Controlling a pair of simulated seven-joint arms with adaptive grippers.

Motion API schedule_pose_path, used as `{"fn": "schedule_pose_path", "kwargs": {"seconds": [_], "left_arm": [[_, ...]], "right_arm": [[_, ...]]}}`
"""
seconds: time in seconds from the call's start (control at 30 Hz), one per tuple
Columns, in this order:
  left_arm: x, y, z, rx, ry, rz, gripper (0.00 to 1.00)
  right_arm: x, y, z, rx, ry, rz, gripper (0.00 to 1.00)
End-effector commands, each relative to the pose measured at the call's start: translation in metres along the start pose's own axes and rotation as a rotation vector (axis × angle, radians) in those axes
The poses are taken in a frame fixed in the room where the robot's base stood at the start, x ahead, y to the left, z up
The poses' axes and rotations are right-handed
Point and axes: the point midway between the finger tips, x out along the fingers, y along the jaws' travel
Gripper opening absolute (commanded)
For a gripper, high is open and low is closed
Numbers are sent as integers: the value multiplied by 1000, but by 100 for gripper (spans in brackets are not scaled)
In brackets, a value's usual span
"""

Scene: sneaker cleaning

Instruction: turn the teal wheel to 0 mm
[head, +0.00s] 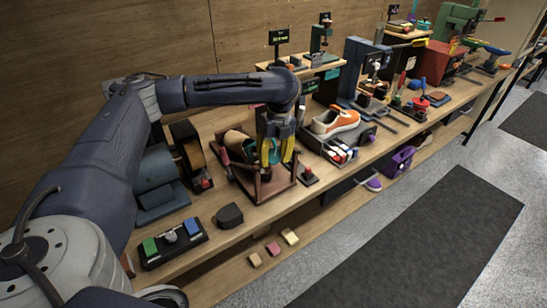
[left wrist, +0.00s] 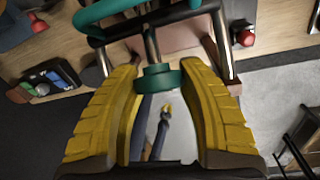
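My left gripper (head: 277,153) has yellow fingers and points down over a reddish-brown frame (head: 262,188) on the bench. Teal parts show beside and between its fingers in the head view, partly hidden by them. In the left wrist view, a small round teal piece (left wrist: 160,78) on a metal rod lies between the open fingertips (left wrist: 160,72). Small gaps seem to show on both sides, but contact is hard to judge. A curved teal bar (left wrist: 120,9) crosses the top of that view. I cannot make out any millimetre scale. My right gripper is not in view.

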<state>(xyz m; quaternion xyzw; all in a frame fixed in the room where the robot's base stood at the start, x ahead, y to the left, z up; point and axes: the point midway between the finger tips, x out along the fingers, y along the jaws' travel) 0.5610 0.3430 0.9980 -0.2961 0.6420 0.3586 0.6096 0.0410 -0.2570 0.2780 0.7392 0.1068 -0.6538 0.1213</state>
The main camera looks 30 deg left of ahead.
Motion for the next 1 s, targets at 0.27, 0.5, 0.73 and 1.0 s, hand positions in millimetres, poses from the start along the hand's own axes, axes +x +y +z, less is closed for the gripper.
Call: {"fn": "schedule_pose_path", "kwargs": {"seconds": [0.27,0.5,0.73,1.0], "left_arm": [[0,1,0,-2,0,0,10],[1,2,0,-43,-7,-59,10],[1,2,0,-127,-26,-190,10],[2,2,0,-221,-45,-333,9]], "right_arm": [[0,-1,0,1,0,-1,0],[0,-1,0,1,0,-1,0],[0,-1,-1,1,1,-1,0],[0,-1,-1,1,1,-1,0]]}}
